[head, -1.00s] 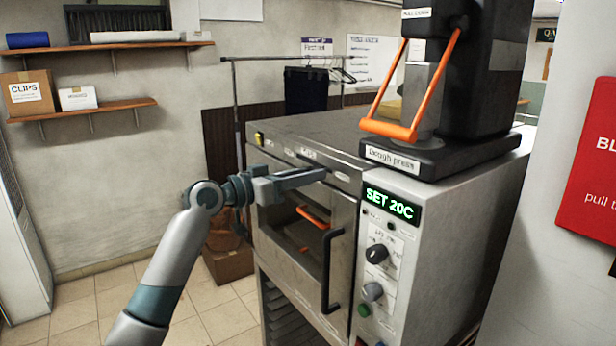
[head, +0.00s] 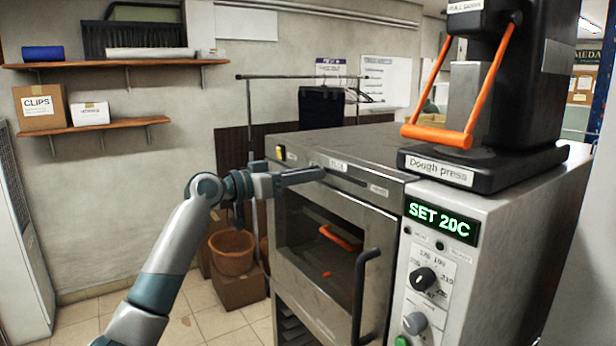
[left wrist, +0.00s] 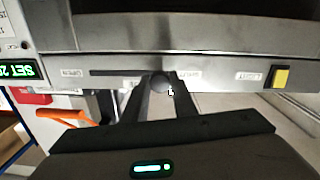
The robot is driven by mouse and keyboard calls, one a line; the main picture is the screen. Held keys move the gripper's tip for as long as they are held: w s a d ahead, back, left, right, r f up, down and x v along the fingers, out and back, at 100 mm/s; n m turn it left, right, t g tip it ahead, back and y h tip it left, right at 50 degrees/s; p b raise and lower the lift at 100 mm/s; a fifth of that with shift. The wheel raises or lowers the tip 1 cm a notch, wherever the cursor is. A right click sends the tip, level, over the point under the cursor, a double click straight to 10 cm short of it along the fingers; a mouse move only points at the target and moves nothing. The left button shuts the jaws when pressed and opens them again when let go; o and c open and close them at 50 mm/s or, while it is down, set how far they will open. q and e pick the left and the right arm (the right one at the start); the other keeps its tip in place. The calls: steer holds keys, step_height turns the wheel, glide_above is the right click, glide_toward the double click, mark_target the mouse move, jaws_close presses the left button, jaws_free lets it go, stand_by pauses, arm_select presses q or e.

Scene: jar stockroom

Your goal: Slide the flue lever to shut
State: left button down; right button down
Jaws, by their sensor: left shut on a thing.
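The flue lever shows as a dark round knob (left wrist: 161,83) in the left wrist view, on the front panel of a steel oven (head: 345,235). My left gripper (head: 318,174) reaches in from the left to the panel. Its two fingers are shut on the knob, one on each side. The dark slot (left wrist: 115,73) runs left from the knob in the left wrist view, so the knob is at or near one end. In the head view the fingers hide the knob. My right gripper is not in view.
A dough press (head: 485,165) with an orange handle stands on the oven's right part. A dark door handle (head: 360,290) sticks out below the panel. Control knobs (head: 424,279) and a SET 20C display (head: 440,220) are at the right. A bucket (head: 232,252) stands on a box behind.

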arm_select(q)
steer(key=c, duration=1.8)
jaws_free()
steer(key=shift+w+a+r, duration=0.1)
steer(key=shift+a+r, duration=0.1)
steer(key=shift+r, duration=0.05)
steer(key=o, duration=0.3)
steer(key=shift+w+f, duration=0.1)
steer(key=shift+o, duration=0.2)
steer(key=b+v, duration=0.6)
steer(key=v, duration=1.1)
steer(key=shift+a, duration=0.2)
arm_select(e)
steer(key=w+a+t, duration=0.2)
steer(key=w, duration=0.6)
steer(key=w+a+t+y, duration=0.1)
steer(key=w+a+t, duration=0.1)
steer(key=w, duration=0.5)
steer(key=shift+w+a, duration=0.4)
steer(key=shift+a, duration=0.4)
arm_select(q)
steer(key=shift+f, duration=0.25)
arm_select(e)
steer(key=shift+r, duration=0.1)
